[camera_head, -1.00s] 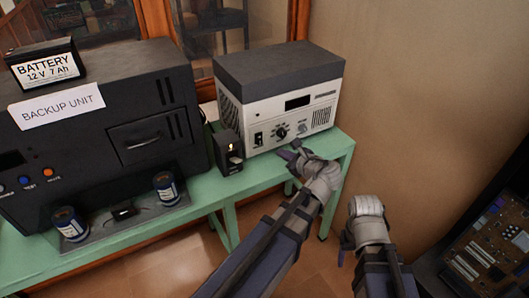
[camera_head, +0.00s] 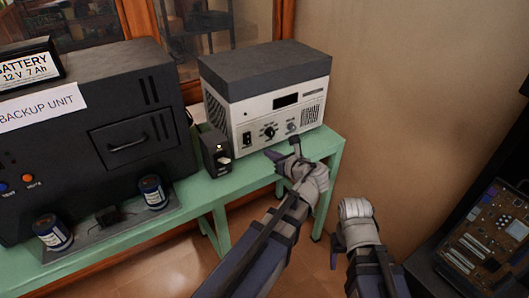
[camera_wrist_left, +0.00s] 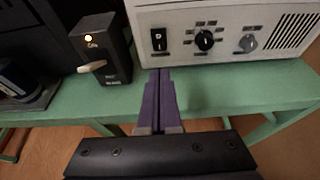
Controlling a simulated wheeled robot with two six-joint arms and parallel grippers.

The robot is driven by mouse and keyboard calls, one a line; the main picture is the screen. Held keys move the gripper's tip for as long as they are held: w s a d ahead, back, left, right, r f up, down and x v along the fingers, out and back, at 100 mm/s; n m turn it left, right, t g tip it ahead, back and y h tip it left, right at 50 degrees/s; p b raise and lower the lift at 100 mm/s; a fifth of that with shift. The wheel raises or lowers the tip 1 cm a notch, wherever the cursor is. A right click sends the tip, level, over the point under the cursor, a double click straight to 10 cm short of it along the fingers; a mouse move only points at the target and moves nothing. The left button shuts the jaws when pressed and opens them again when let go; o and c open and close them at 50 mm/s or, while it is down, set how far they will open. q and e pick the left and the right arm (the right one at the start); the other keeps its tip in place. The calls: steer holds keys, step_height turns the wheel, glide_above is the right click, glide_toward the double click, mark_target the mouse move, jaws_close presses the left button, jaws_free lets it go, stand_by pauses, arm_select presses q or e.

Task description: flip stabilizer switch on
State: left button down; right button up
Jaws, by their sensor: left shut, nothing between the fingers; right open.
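The stabilizer appears to be the white box with a dark grey top (camera_head: 265,75) on the green bench. Its front carries a black rocker switch (camera_head: 247,139), also in the left wrist view (camera_wrist_left: 159,39), a dark knob (camera_wrist_left: 205,39) and a grey knob (camera_wrist_left: 248,43). I cannot tell the rocker's position. My left gripper (camera_head: 283,150) is just in front of and below this panel. In the left wrist view its purple fingers (camera_wrist_left: 160,92) are together, empty, pointing below the rocker and apart from it. My right gripper (camera_head: 338,248) is open, low in front of the bench.
A small black box (camera_wrist_left: 100,45) with a pale lever and lit lamp stands left of the stabilizer. A large black backup unit (camera_head: 100,70) fills the left. Dark round cells (camera_head: 152,192) sit on a plate. A circuit board (camera_head: 490,235) lies at right. The bench front (camera_head: 285,172) is narrow.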

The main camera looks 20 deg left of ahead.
arm_select(q)
steer(key=b, duration=0.4)
glide_toward(249, 142)
steer(key=x, duration=0.5)
steer(key=shift+a+f, duration=0.2)
steer(key=shift+f, duration=0.05)
steer(key=shift+w+a+f, duration=0.2)
steer(key=shift+w+a, duration=0.25)
steer(key=shift+a, duration=0.1)
steer(key=shift+w+a+f, duration=0.1)
steer(key=shift+a+f, duration=0.05)
